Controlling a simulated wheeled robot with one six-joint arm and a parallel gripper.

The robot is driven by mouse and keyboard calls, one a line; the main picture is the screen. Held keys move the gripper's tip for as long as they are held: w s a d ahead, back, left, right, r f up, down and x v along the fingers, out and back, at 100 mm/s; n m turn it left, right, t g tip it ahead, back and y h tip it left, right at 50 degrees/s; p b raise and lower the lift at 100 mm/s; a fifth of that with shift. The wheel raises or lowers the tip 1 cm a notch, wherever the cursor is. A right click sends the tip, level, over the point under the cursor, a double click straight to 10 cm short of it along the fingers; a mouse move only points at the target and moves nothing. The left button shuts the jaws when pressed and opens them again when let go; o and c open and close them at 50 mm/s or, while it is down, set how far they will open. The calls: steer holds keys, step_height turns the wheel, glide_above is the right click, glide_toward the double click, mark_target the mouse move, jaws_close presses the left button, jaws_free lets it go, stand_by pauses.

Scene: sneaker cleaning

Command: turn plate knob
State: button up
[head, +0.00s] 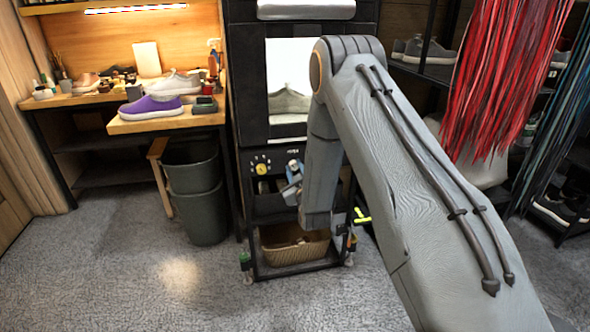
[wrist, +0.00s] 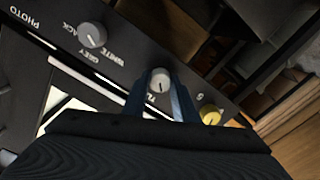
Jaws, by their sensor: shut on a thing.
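The plate knob (wrist: 160,76) is a small light-grey knob with a dark pointer line on a black panel (wrist: 122,52). In the wrist view it sits between the two blue fingers of my gripper (wrist: 161,84), which is shut on it. A label beneath it is mostly covered by the gripper. My gripper also shows in the head view (head: 292,180), at the front of the panel, where my arm partly hides it and the knob is hard to make out.
A grey knob (wrist: 92,35) marked white, grey and black is left of my gripper. A yellow knob (wrist: 211,114) is close on the right. Above the panel, a lit photo box (head: 289,70) holds a grey shoe (head: 289,102). A basket (head: 292,247) stands below.

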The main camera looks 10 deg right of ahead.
stand_by(0.3)
steer(key=o, duration=1)
steer(key=shift+o, duration=0.2)
steer(key=shift+s, duration=0.1)
steer(key=s, duration=0.7)
steer(key=shift+s, duration=0.35)
